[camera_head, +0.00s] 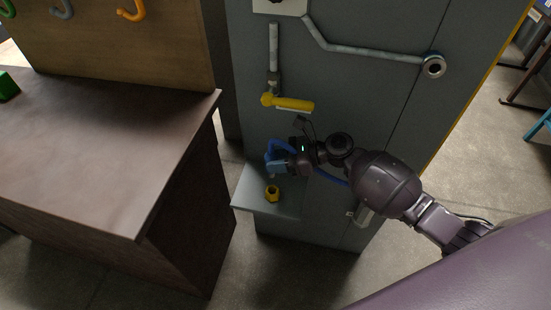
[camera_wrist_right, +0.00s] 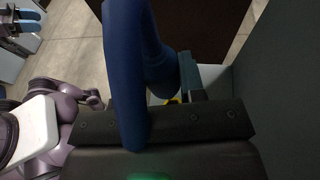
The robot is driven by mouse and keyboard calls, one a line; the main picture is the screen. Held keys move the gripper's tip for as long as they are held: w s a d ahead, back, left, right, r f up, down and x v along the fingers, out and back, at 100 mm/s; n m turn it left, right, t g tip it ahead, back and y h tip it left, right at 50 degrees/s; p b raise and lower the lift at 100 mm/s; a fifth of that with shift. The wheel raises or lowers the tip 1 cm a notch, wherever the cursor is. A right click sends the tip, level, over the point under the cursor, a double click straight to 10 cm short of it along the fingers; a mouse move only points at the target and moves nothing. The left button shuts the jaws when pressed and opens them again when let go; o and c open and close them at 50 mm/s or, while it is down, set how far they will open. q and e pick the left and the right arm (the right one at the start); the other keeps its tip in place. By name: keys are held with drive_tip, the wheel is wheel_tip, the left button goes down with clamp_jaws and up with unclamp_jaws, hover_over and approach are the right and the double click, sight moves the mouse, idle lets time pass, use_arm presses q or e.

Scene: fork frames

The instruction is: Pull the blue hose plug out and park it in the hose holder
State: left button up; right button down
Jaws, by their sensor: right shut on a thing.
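My right gripper (camera_head: 273,166) has light-blue fingers and is low in front of the grey cabinet, above its small shelf. It is shut on the blue hose plug, mostly hidden by the fingers in the head view. In the right wrist view the dark-blue plug (camera_wrist_right: 163,75) sits by a finger, and the thick blue hose (camera_wrist_right: 125,70) bends across the gripper. The hose also shows in the head view (camera_head: 283,146). A yellow ring-shaped fitting (camera_head: 272,194) stands on the shelf, below and apart from the fingers. I cannot tell which part is the hose holder. My left gripper (camera_wrist_right: 22,22) shows far off in the wrist view.
The shelf (camera_head: 252,199) juts from the cabinet (camera_head: 350,95). A yellow lever (camera_head: 290,103) and grey pipe (camera_head: 372,54) are above my gripper. A grey bracket (camera_head: 361,215) is low on the right. A brown workbench (camera_head: 90,140) stands close at the left.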

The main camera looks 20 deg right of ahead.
idle(0.3)
drive_tip(key=shift+r, duration=0.1)
drive_tip(key=shift+f+b, duration=0.3)
drive_tip(key=shift+f, duration=0.75)
wheel_tip(320, 180, down, 2)
drive_tip(key=shift+b, duration=0.5)
drive_tip(key=shift+f+b, duration=0.3)
drive_tip(key=shift+f, duration=0.6)
